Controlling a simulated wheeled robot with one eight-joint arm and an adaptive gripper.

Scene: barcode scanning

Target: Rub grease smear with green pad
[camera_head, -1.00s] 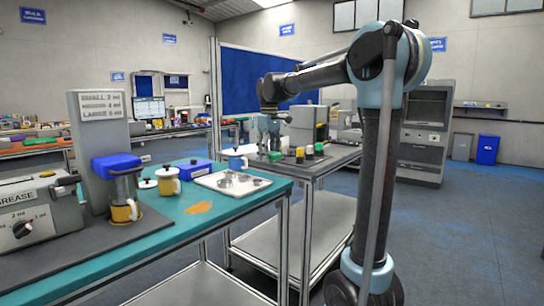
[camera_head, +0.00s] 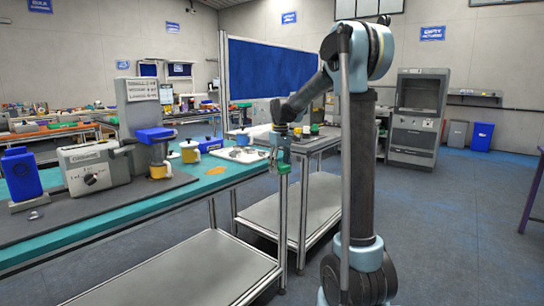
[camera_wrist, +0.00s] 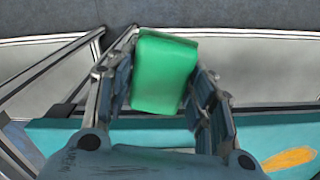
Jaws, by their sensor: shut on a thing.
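My gripper (camera_head: 281,150) is shut on a green pad (camera_wrist: 163,75), which sits between the fingers in the wrist view. In the head view the green pad (camera_head: 284,168) hangs in the air near the end of the teal-topped table (camera_head: 120,225). An orange-brown grease smear (camera_head: 216,170) lies on this tabletop, to the left of my gripper. The smear also shows at the lower right of the wrist view (camera_wrist: 290,159), apart from the pad.
A white tray with metal parts (camera_head: 242,154), a yellow mug with a blue lid (camera_head: 190,151) and a grease dispenser (camera_head: 92,166) stand on the teal table. A second table (camera_head: 318,143) stands behind my gripper. Open floor lies to the right.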

